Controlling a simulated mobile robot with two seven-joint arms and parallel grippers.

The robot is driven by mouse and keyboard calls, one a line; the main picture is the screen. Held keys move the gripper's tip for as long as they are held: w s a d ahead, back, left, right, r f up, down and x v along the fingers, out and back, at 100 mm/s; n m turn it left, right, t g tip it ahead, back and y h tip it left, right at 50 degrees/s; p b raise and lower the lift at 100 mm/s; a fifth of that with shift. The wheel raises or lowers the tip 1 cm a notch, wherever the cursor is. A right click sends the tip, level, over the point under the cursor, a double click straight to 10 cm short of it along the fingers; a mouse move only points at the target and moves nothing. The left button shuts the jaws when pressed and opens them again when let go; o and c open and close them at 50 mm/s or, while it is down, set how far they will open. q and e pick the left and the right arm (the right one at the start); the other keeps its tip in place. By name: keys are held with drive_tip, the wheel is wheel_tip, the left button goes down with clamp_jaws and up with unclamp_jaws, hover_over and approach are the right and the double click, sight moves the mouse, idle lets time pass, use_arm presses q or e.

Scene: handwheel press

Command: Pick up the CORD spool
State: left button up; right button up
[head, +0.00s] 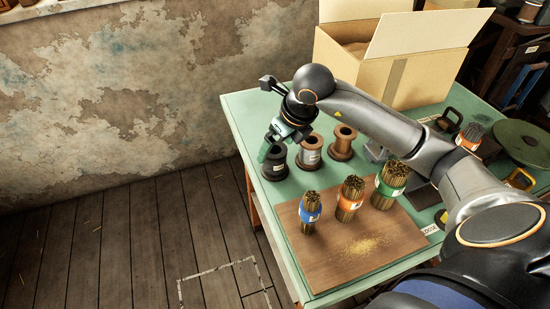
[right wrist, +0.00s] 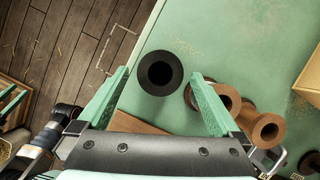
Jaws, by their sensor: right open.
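Three spools stand upright in a row on the green table: a black one (head: 275,163), a dark one with a pale label (head: 309,153) and a copper-brown one (head: 342,144). The labels are too small to read, so I cannot tell which is the CORD spool. My right gripper (head: 268,146) is open and empty, over the black spool and partly hiding it. In the right wrist view the black spool (right wrist: 160,73) lies ahead between the open green fingertips, while the brown spools (right wrist: 266,130) sit right of the right finger.
A brown board (head: 350,256) in front of the spools carries three banded bundles, blue (head: 310,212), orange (head: 350,198) and green (head: 390,183). An open cardboard box (head: 425,75) stands behind. My right arm crosses above the table's right side.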

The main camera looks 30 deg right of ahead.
drive_tip(key=x, duration=0.5)
drive_tip(key=shift+w+f+p, duration=0.2)
drive_tip(key=shift+f+p, duration=0.15)
drive_tip(key=shift+c, duration=0.2)
drive_tip(key=shift+r, duration=0.1)
drive_tip(key=c, duration=1.4)
